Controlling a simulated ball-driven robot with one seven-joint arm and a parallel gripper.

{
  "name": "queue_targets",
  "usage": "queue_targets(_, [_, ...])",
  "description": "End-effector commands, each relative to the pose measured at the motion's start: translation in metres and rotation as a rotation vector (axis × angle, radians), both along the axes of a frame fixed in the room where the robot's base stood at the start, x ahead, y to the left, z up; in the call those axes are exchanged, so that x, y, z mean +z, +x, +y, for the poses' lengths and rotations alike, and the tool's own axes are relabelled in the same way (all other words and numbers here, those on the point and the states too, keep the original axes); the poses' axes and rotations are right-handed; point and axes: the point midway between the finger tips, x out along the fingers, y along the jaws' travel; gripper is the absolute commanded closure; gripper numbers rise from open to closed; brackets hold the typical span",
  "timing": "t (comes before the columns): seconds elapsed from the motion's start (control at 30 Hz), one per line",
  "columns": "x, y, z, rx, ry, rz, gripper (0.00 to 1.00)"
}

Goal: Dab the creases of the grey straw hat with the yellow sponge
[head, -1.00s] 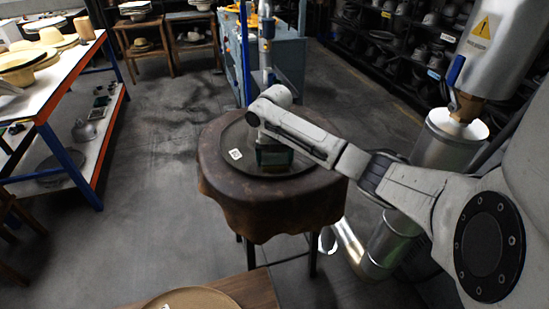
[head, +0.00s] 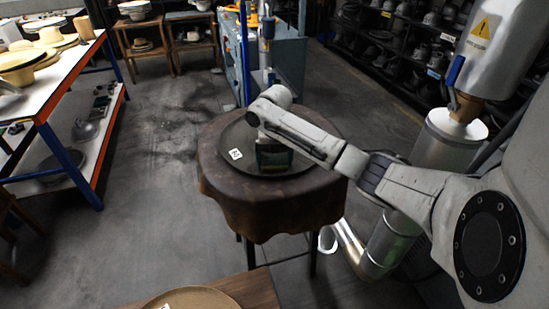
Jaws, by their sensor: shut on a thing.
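The dark grey hat (head: 295,165) lies on the round table, its wide brim spread out flat. A small white tag (head: 236,154) shows on its left side. My arm reaches in from the right, and my gripper (head: 272,150) is low over the middle of the hat, partly hidden by the arm link. A dark green block-like shape (head: 275,158) shows just under the wrist; I cannot tell whether it is part of the hat or of what I hold. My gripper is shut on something. No yellow of the sponge shows clearly, and the creases are hidden.
The round table (head: 256,213) has a brown draped cover. A tan hat (head: 195,297) sits at the bottom edge on a wooden surface. A white bench (head: 60,80) with straw hats stands at left. Silver ducting (head: 370,250) is close at right.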

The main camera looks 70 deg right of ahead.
Motion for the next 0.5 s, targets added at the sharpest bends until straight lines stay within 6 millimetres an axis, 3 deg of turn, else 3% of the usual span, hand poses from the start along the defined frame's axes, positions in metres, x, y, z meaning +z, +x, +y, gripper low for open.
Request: queue_targets(0.5, [0.042,0.000,0.001,0.001,0.001,0.000,0.31])
